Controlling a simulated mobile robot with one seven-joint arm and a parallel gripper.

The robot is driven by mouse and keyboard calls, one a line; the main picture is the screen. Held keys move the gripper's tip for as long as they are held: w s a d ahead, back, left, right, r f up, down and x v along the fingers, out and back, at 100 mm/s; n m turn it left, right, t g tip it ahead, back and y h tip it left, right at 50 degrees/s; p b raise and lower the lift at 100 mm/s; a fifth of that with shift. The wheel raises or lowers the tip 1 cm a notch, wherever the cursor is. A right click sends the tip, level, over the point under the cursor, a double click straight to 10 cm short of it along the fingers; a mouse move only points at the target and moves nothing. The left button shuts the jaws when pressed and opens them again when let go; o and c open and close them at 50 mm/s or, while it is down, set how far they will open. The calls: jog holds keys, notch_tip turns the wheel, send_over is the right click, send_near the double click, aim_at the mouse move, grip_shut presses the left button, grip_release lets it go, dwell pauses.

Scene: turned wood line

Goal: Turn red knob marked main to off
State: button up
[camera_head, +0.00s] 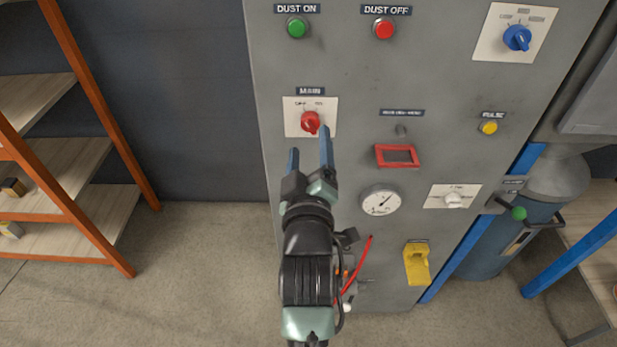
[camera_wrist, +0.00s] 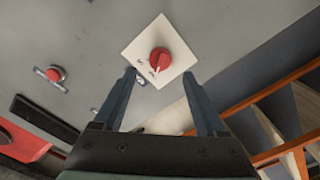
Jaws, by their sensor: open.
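The red knob (camera_head: 310,122) sits on a white square plate (camera_head: 292,128) under a dark label reading MAIN (camera_head: 310,91) on the grey panel. Its white pointer line points down and slightly right in the head view. In the wrist view the red knob (camera_wrist: 160,60) lies ahead of my fingertips, on its tilted plate (camera_wrist: 140,42). My gripper (camera_head: 309,144) is open and empty, just below the knob in the head view. Its two blue fingers (camera_wrist: 157,75) are spread to either side of the knob in the wrist view. They appear apart from it; the remaining gap is hard to judge.
An orange-framed shelf (camera_head: 92,100) stands left; floor between is clear.

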jog(key=s, duration=0.8)
jog(key=shift+b, duration=0.35)
jog(key=shift+w, duration=0.1)
